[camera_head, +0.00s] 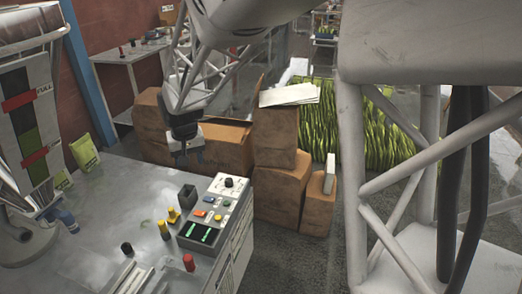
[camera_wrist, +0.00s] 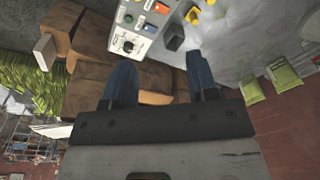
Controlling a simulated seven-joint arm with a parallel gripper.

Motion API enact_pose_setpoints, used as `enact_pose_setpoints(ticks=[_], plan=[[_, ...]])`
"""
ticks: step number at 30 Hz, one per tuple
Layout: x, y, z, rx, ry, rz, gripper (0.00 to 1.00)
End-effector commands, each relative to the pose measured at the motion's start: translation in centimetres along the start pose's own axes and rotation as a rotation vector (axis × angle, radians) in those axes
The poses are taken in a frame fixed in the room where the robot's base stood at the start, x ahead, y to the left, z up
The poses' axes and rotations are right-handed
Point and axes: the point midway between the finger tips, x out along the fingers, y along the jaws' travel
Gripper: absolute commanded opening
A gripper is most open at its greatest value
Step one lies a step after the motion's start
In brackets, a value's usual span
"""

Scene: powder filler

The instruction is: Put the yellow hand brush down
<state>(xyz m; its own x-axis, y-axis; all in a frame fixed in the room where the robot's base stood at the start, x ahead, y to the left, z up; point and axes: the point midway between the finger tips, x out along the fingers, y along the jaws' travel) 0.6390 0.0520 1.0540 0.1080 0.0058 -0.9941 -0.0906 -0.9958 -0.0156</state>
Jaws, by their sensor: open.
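My gripper (camera_head: 187,155) hangs above the back edge of the grey worktop, near the brown boxes. In the wrist view its two blue fingers (camera_wrist: 162,68) are spread apart with nothing between them. I cannot clearly make out a yellow hand brush. Two small yellow items stand on the worktop: a yellow piece with a dark top (camera_head: 173,215) and a yellow knob-like piece (camera_head: 164,231). They are too small to tell whether either is the brush. Yellow also shows near the top of the wrist view (camera_wrist: 192,14). My gripper is apart from both.
A control panel (camera_head: 214,208) with coloured buttons stands at the worktop's right edge, with a dark open box (camera_head: 187,196) beside it. A red-topped piece (camera_head: 189,262) is in front. Brown boxes (camera_head: 281,190) stand behind. The worktop (camera_head: 118,205) is bare at left centre.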

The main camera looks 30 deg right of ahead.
Motion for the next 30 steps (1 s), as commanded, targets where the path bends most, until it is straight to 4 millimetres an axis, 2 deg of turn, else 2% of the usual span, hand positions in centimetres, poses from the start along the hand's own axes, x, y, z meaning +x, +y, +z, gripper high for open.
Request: enact_pose_setpoints(ticks=[1,12,21,30], plan=[[-1.5,0.4,1.1,-0.002,0.013,-0.002,0.53],[-7.1,3.4,9.7,-0.022,0.047,-0.001,0.53],[-10.2,5.5,17.2,-0.04,0.076,0.001,0.53],[-11.8,7.2,24.7,-0.058,0.105,0.005,0.53]])
